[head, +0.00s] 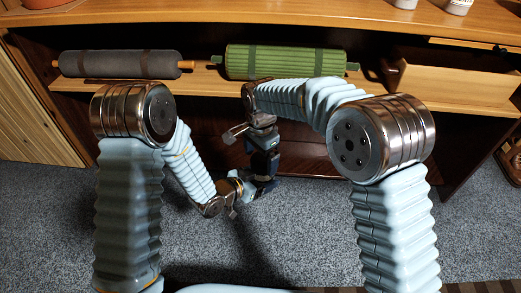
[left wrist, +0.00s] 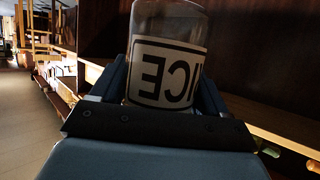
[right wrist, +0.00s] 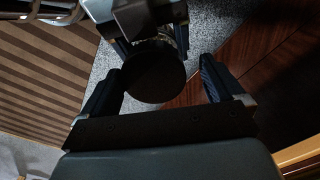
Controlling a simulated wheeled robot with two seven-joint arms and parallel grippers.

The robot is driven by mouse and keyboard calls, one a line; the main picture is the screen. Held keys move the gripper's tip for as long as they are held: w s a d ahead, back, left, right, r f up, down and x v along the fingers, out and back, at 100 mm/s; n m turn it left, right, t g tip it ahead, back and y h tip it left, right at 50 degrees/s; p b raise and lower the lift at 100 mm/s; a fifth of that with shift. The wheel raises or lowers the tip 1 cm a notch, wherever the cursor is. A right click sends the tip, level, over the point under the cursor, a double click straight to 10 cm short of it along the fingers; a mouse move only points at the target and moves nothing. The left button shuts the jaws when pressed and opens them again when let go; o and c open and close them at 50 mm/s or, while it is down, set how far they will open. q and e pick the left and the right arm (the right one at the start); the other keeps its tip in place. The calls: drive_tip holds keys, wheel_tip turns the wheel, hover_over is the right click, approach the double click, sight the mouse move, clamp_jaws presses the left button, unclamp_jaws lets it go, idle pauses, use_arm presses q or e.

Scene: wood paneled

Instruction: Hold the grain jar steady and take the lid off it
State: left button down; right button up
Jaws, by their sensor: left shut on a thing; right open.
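The grain jar is clear glass with a white, dark-bordered label; in the left wrist view the jar (left wrist: 168,30) stands between my fingers, with "ICE" reading upside down. My left gripper (left wrist: 163,78) is shut on its sides. In the right wrist view the dark round lid (right wrist: 153,78) sits between the spread fingers of my right gripper (right wrist: 162,68), nearer the left finger. That gripper is open, with a gap at the right finger. In the head view my right gripper (head: 265,162) points down over my left gripper (head: 258,186); they largely hide the jar.
A wooden shelf unit stands ahead, with a dark roll (head: 118,65) and a green roll (head: 284,61) on its lower shelf. A wooden box (head: 455,88) sits at the right. Pots stand on the top. Blue-grey carpet (head: 310,235) is clear below the grippers.

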drive_tip(key=shift+w, duration=0.1)
drive_tip(key=c, duration=1.1)
drive_tip(key=n, duration=1)
drive_tip(key=shift+a+r, duration=0.15)
drive_tip(key=o, duration=1.2)
drive_tip(key=shift+s, duration=0.2)
drive_tip(key=shift+c, duration=0.2)
drive_tip(key=shift+r, duration=2.1)
drive_tip(key=shift+c, duration=0.3)
drive_tip(key=shift+d+r+m, duration=0.25)
drive_tip(key=shift+d+r, duration=0.05)
drive_tip(key=shift+r, duration=0.35)
drive_tip(key=shift+d+r+m, duration=0.25)
drive_tip(key=shift+r, duration=0.35)
wheel_tip(320, 180, down, 8)
drive_tip(key=shift+s+r, duration=0.1)
drive_tip(key=shift+r, duration=0.1)
